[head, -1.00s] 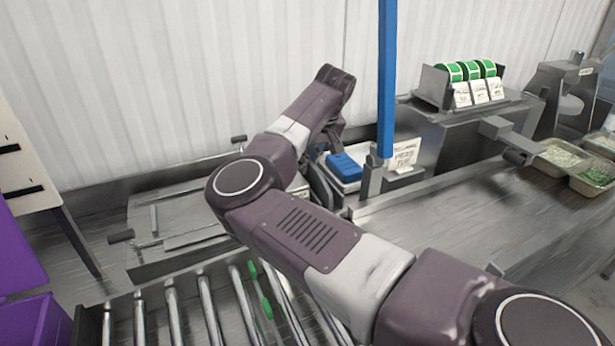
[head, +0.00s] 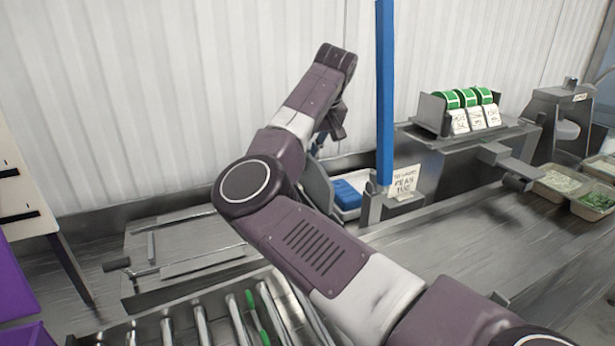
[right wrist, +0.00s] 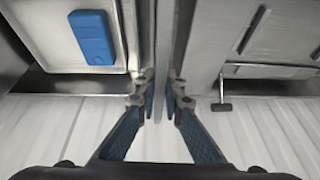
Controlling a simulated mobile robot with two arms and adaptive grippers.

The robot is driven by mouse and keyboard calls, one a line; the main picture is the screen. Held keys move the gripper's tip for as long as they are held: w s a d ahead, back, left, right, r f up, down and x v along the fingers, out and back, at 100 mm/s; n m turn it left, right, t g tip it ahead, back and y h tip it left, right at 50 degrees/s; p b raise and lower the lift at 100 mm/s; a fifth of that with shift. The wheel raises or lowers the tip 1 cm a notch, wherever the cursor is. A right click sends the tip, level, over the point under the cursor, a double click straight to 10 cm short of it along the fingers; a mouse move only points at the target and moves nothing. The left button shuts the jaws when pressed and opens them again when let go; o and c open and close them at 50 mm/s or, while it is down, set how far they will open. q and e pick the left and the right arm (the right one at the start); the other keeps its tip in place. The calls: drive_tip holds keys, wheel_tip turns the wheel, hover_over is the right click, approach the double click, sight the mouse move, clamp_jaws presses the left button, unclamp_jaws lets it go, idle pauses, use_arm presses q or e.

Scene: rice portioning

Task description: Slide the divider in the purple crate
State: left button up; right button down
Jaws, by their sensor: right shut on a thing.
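Purple crates show only in part at the left edge of the head view, one upper (head: 14,285) and one lower (head: 25,337); their insides are hidden, so no divider shows in them. My right gripper (head: 320,142) is far from them, beyond the steel bench and by the back wall. In the right wrist view my right gripper (right wrist: 160,112) points at a thin grey metal plate (right wrist: 161,45), seen edge-on, and its fingers are shut on it. The plate (head: 318,190) stands upright in the head view. My left gripper is not in view.
A white tray with a blue block (head: 346,194) sits right beside the plate. A blue post (head: 386,90) rises close to the right of my arm. A roller conveyor (head: 205,325) lies in front. Green label rolls (head: 467,97) and food trays (head: 592,200) are at right.

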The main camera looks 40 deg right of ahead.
wheel_tip(320, 180, up, 9)
drive_tip(key=p, duration=0.8)
drive_tip(key=shift+f, duration=0.15)
